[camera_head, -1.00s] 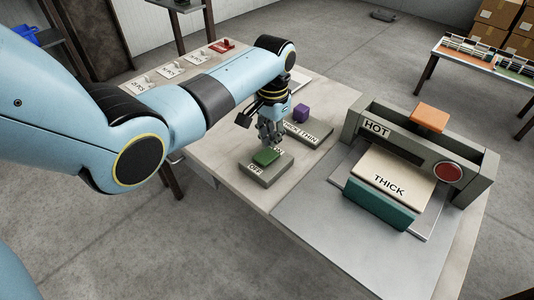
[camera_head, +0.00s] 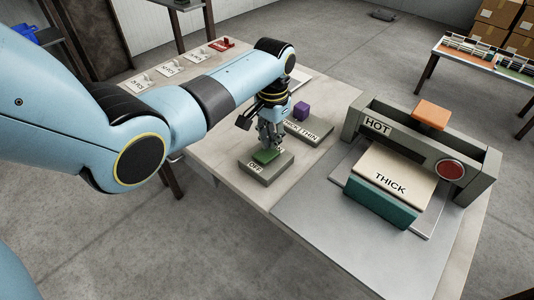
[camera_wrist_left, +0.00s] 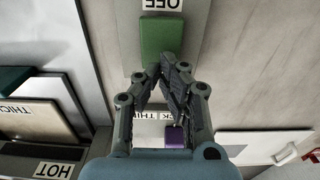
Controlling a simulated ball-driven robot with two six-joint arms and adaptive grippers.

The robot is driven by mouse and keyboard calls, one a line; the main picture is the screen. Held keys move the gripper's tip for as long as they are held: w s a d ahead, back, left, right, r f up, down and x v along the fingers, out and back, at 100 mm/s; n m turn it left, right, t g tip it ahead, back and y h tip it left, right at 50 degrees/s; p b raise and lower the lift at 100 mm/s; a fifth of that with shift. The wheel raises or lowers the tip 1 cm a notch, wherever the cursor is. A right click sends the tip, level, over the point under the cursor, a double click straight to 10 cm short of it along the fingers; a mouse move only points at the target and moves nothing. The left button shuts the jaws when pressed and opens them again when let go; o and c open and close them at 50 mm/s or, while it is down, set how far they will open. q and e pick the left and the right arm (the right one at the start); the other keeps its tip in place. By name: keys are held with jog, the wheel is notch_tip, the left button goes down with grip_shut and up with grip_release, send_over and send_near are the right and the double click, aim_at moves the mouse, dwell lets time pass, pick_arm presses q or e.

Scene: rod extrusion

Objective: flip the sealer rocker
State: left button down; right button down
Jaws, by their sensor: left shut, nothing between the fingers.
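The green rocker (camera_head: 265,157) sits on a grey switch box (camera_head: 266,174) on the table, with an OFF label at its near end and a partly covered label at its far end. In the left wrist view the rocker (camera_wrist_left: 161,38) is just beyond the fingertips. My left gripper (camera_head: 271,149) points down at the rocker's far end, its fingers shut and empty. The tips look very close to the rocker; I cannot tell whether they touch it. My right gripper is not in view.
A THICK/THIN box with a purple knob (camera_head: 301,111) stands just behind. The sealer marked HOT (camera_head: 376,127) stands to the right with a THICK block (camera_head: 389,183), teal front, orange block (camera_head: 432,116) and red button (camera_head: 449,171). The table's near right surface is clear.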

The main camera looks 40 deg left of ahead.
aim_at(271, 150)
pick_arm(q)
jog(key=shift+s+f+b, duration=0.1)
jog(key=shift+f+b, duration=0.35)
jog(key=shift+f, duration=0.35)
dwell(0.4)
notch_tip(271, 150, up, 7)
jog(key=p, duration=0.8)
jog(key=shift+r, duration=0.1)
